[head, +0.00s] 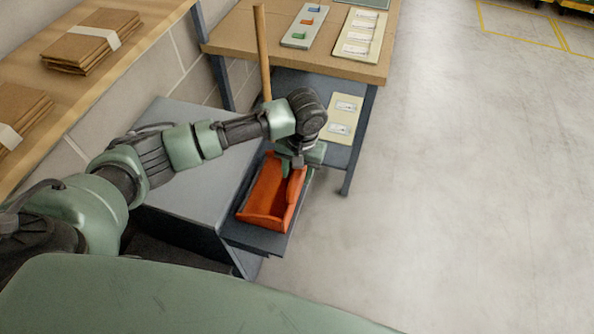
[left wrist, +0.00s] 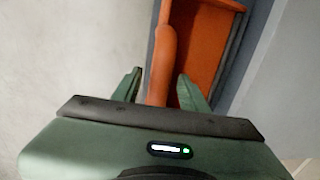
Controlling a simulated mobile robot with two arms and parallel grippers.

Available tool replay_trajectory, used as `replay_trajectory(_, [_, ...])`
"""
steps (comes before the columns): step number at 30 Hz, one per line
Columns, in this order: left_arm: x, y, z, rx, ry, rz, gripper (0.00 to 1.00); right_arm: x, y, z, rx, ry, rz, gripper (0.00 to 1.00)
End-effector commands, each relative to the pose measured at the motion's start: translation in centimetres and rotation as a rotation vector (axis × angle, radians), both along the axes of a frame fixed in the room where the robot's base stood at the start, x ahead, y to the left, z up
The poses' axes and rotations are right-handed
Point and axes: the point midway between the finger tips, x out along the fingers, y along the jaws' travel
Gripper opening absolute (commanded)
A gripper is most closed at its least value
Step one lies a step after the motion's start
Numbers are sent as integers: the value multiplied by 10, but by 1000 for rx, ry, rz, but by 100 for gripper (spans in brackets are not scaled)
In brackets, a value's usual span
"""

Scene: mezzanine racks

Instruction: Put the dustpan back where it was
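The orange dustpan (head: 263,205) lies on a dark grey ledge (head: 252,237) beside the grey cabinet. It also shows in the left wrist view (left wrist: 205,45), with its rounded handle (left wrist: 162,62) running down between my fingers. My left gripper (head: 291,170) is at the dustpan's handle, partly hidden by my own wrist in the head view. In the left wrist view my left gripper (left wrist: 160,88) has its two green fingers apart, one on each side of the handle, with a visible gap on both sides. My right gripper is not in view.
A grey cabinet (head: 195,195) stands left of the dustpan. A wooden pole (head: 262,50) rises behind my wrist. A workbench (head: 300,62) with cards and a lower shelf stands behind. Cardboard stacks (head: 90,42) lie on a wooden shelf at left. The floor at right is clear.

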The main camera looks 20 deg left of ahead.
Motion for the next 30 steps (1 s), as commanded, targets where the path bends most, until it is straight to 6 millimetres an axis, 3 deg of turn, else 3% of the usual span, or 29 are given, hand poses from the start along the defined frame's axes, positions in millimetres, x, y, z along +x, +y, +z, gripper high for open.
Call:
replay_trajectory(11, [1,0,6,-1,-3,0,43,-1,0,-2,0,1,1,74])
replay_trajectory(14, [2,-2,19,-2,-5,1,43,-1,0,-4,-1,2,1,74])
replay_trajectory(24, [1,-8,90,-2,-4,-1,43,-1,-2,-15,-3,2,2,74])
replay_trajectory(30, [0,-10,115,-2,-2,0,43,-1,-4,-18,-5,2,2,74])
